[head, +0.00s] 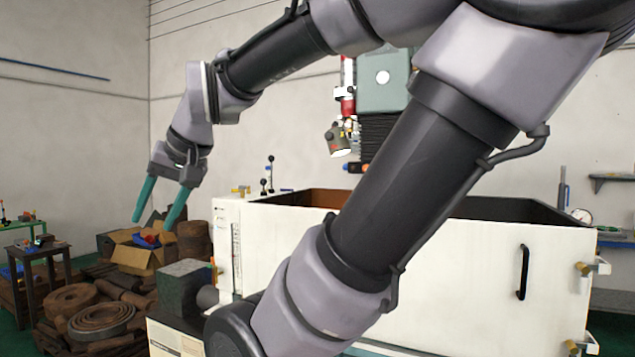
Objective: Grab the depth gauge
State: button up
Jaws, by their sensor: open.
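My gripper (154,223) hangs at the left with its two teal fingers pointing down. The fingers are spread apart with nothing between them. A round white dial (581,216) shows at the far right, behind the corner of the white machine. It looks like a gauge, but its lower part is hidden and I cannot tell whether it is the depth gauge. My gripper is far from it, on the opposite side of the picture.
The white machine enclosure (470,270) fills the middle and right, partly hidden by my arm. A cardboard box (135,258) with coloured things stands at the left among rusty round parts (100,322). A small table (40,252) stands at the far left. A wall shelf (612,179) is at right.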

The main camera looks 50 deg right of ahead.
aim_at(267, 168)
jog(key=z, duration=1.25)
jog(key=i+j+u, duration=0.15)
jog(key=i+j, duration=0.45)
jog(key=i+j+u, duration=0.15)
jog(key=i+j, duration=0.35)
jog(key=i+j+u, duration=0.1)
jog(key=i+j, duration=0.3)
jog(key=i, duration=0.35)
